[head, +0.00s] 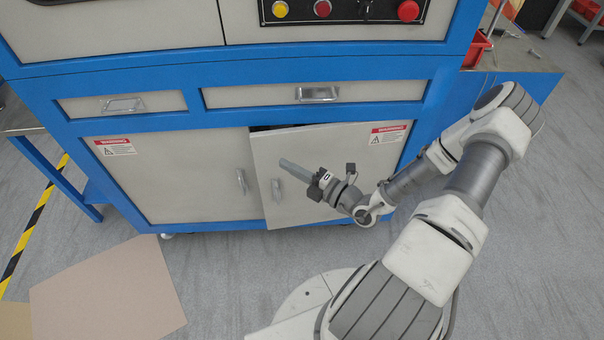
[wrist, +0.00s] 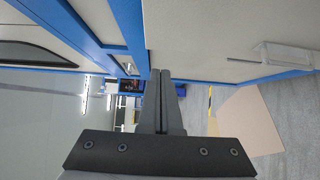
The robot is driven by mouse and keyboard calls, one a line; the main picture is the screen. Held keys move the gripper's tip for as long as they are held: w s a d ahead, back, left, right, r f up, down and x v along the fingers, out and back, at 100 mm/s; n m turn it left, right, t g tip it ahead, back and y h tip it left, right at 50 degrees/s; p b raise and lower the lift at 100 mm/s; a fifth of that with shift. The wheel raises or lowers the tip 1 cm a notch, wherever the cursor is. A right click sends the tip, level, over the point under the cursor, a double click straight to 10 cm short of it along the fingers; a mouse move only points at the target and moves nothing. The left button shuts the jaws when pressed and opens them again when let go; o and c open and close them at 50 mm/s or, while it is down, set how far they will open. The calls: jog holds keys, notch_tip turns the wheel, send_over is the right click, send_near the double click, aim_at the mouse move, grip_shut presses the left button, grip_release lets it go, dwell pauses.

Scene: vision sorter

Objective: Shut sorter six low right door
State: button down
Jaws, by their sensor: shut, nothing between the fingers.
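The low right door (head: 335,150) of the blue and light grey sorter stands ajar in the head view. Its left edge is swung out a little, with a dark gap along the top left. Its handle (head: 276,190) is near that free edge. My gripper (head: 284,165) is shut and empty, in front of the door's left part and pointing left. I cannot tell whether it touches the door. In the wrist view the closed fingers (wrist: 161,74) run beside a light panel with a handle (wrist: 285,57); which door this is I cannot tell.
The low left door (head: 190,180) looks shut. Two drawers with handles sit above the doors, the right one (head: 315,94) wider. A flat brown sheet (head: 105,295) lies on the floor at left, near yellow-black tape (head: 30,225). A side table with a red bin (head: 477,48) is at right.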

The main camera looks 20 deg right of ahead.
aim_at(264, 143)
jog(key=w, duration=0.2)
jog(key=w+a+b, duration=0.1)
jog(key=w, duration=0.2)
jog(key=shift+w+a+f+b, duration=0.1)
jog(key=shift+w+a+b, duration=0.05)
jog(key=shift+w+b, duration=0.15)
jog(key=shift+w, duration=0.6)
